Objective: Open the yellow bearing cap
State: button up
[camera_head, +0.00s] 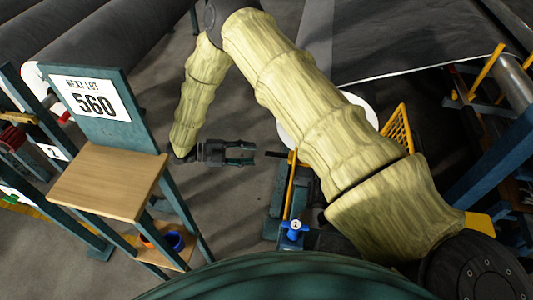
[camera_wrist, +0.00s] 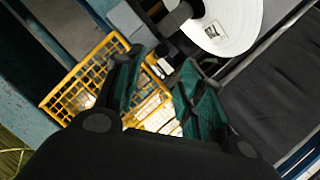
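I cannot pick out a yellow bearing cap for certain in either view. In the head view a yellow mesh guard (camera_head: 397,130) stands right of my arm, and a yellow bar (camera_head: 290,183) rises left of it. In the wrist view yellow mesh (camera_wrist: 88,80) fills the middle left, partly behind my fingers. My gripper (camera_head: 252,153) hangs left of the yellow bar, pointing right. In the wrist view my gripper (camera_wrist: 162,65) has its two green fingers apart, with nothing held between them.
A wooden-topped stand (camera_head: 108,180) with a "560" sign (camera_head: 92,98) is at left. A blue knob marked 1 (camera_head: 294,229) sits near the yellow bar. A white roll end (camera_wrist: 228,25) is at the upper right of the wrist view. Grey floor lies around my gripper.

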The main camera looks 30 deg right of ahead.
aim_at(277, 154)
jog(key=p+x, duration=0.1)
jog(key=x, duration=0.9)
jog(key=shift+s+d+f, duration=0.1)
jog(key=shift+d, duration=0.1)
jog(key=shift+c, duration=0.3)
